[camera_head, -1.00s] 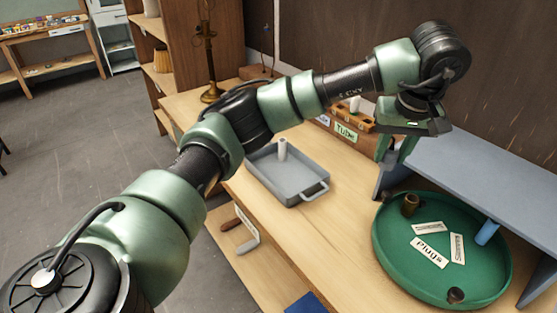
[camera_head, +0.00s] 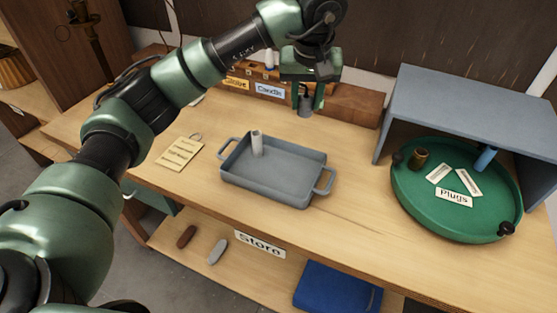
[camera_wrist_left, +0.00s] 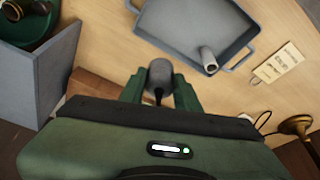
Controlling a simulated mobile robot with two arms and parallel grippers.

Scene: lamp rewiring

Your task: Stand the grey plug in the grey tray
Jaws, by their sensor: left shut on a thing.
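My left gripper (camera_head: 306,98) is shut on the grey plug (camera_head: 306,105) and holds it above the table, behind the grey tray. In the left wrist view the plug (camera_wrist_left: 160,74) sits between the two green fingers. The grey tray (camera_head: 275,187) lies on the bench with a handle at each end. A pale upright cylinder (camera_head: 257,143) stands inside it near its left back corner; it also shows in the left wrist view (camera_wrist_left: 208,58). The tray also shows in the left wrist view (camera_wrist_left: 185,22). My right gripper is not in view.
A green round tray (camera_head: 420,205) with a "Plugs" label, a brown piece and a blue piece stands at the right, partly under a grey shelf (camera_head: 455,105). A wooden box (camera_head: 270,88) stands at the back. A tag (camera_head: 180,153) lies left of the tray.

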